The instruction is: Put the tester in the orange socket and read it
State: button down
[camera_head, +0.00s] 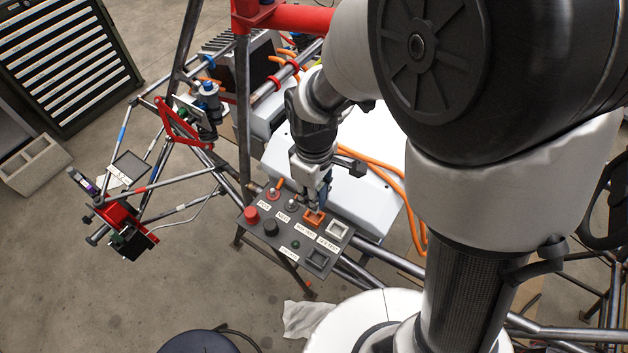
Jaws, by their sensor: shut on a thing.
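The orange socket (314,217) is a square frame near the upper middle of a dark control panel (285,252). My gripper (318,203) points down right over this socket, at its far edge in the picture. It is shut on a small dark bluish thing (325,199), likely the tester, mostly hidden by the fingers. I cannot tell whether its lower end is inside the socket or just above it. No readout on it can be made out.
The panel also has a white socket (338,230), a dark socket (317,259), a red button (252,215), a black knob (270,228) and small switches. Chassis tubes and orange cables (385,170) surround it. A white box (360,190) lies behind my gripper.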

jog(key=shift+f+b, duration=1.7)
jog(key=shift+f, duration=0.65)
jog(key=shift+f+b, duration=0.3)
jog(key=shift+f, duration=0.25)
jog(key=c, duration=1.6)
grip_release()
jog(key=shift+r, duration=0.1)
notch_tip(320, 180, up, 11)
jog(key=p, duration=0.9)
